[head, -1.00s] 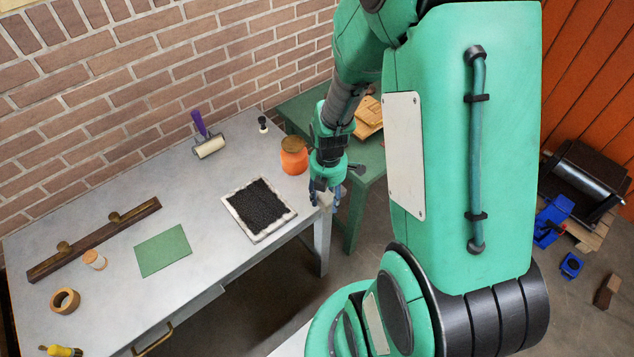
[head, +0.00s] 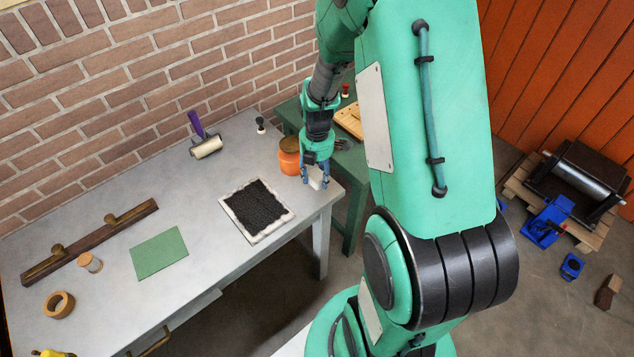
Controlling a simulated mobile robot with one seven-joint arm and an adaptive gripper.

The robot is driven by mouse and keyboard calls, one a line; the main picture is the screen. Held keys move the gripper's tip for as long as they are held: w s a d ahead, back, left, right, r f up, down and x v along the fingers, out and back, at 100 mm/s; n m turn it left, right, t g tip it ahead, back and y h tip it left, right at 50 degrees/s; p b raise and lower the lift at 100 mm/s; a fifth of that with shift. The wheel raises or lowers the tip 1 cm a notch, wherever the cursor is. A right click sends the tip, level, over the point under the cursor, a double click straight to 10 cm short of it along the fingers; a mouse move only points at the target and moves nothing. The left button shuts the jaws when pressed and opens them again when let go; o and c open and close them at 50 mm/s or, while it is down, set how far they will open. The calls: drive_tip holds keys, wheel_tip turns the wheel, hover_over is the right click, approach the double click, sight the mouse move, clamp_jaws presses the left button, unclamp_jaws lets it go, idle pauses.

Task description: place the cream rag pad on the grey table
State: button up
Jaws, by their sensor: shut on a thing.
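The cream rag pad (head: 318,184) is a small pale block between the fingertips of my gripper (head: 316,181), which is shut on it. The fingers hide part of the pad. Pad and gripper are over the right end of the grey table (head: 203,187), near its corner. I cannot tell whether the pad touches the tabletop.
An orange jar (head: 289,160) stands just left of my gripper. A white-edged tray of black material (head: 228,205) lies to the left. A green sheet (head: 159,252) lies further left. A green table (head: 355,157) adjoins behind on the right.

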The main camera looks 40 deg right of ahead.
sight(317, 182)
drive_tip(key=shift+f+b, duration=0.55)
drive_tip(key=shift+f, duration=1.2)
drive_tip(key=shift+f, duration=0.15)
drive_tip(key=o, duration=1.1)
wheel_tip(317, 182, up, 12)
drive_tip(key=p, duration=0.3)
drive_tip(key=shift+r, duration=0.2)
